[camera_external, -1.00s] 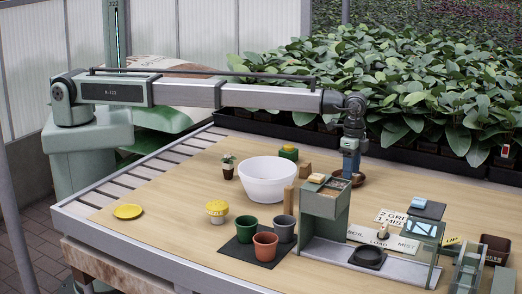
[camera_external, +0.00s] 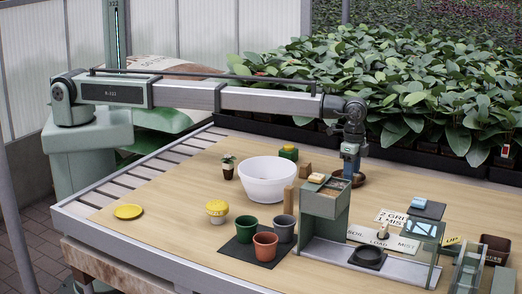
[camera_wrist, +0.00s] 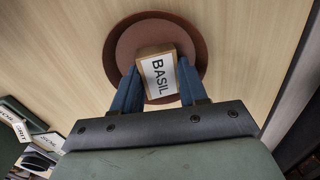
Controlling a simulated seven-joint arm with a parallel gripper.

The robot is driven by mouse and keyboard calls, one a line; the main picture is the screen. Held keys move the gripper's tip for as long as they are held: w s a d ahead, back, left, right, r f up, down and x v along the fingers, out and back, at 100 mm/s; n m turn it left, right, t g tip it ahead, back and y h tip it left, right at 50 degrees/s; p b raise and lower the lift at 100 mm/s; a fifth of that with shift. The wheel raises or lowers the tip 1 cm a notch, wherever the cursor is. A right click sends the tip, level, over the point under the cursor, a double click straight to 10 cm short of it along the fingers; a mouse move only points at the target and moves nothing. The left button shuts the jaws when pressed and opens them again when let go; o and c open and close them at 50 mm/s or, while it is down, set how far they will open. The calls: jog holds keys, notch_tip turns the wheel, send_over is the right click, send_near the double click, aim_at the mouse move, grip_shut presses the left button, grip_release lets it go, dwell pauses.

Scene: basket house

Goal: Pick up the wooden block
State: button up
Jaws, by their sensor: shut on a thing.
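A wooden block (camera_wrist: 157,74) with a white label reading "BASIL" is between my gripper's two blue fingers in the wrist view. My gripper (camera_wrist: 160,88) is shut on it, one finger at each side. A round brown saucer (camera_wrist: 122,45) lies under the block; I cannot tell whether the block touches it. In the external view, my gripper (camera_external: 350,172) points down at the saucer (camera_external: 362,179), behind the green soil box. The box hides the fingertips and the block there.
The green soil box (camera_external: 325,203) stands close in front of my gripper. A white bowl (camera_external: 267,181) and two other wooden pieces (camera_external: 290,195) (camera_external: 304,170) are to the left. A planter bed (camera_external: 430,160) lies behind. Bare tabletop (camera_external: 165,190) is free at left.

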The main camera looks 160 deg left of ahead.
notch_tip(320, 180, up, 10)
jog(key=f, duration=0.1)
jog(key=w+d+m, duration=0.1)
jog(key=w+d, duration=0.3)
jog(key=d, duration=0.4)
jog(key=w+d+r, duration=0.1)
jog(key=w+d, duration=0.4)
jog(key=d, duration=0.2)
jog(key=w+d+m, duration=0.1)
jog(key=w+d, duration=0.3)
jog(key=d, duration=0.4)
jog(key=w+d+m, duration=0.2)
jog(key=d, duration=1.9)
jog(key=w+d+m, duration=0.1)
jog(key=w+d, duration=0.2)
jog(key=d, duration=1.7)
jog(key=shift+d+r+m, duration=0.2)
jog(key=shift+d+m, duration=0.15)
jog(key=shift+m, duration=0.05)
jog(key=s+d+m, duration=0.1)
jog(key=s+d, duration=0.2)
jog(key=d, duration=0.7)
jog(key=s+d+m, duration=0.1)
jog(key=s+d, duration=0.3)
jog(key=d, duration=0.7)
jog(key=shift+s+d+f, duration=0.2)
jog(key=shift+s, duration=0.05)
jog(key=shift+d, duration=0.15)
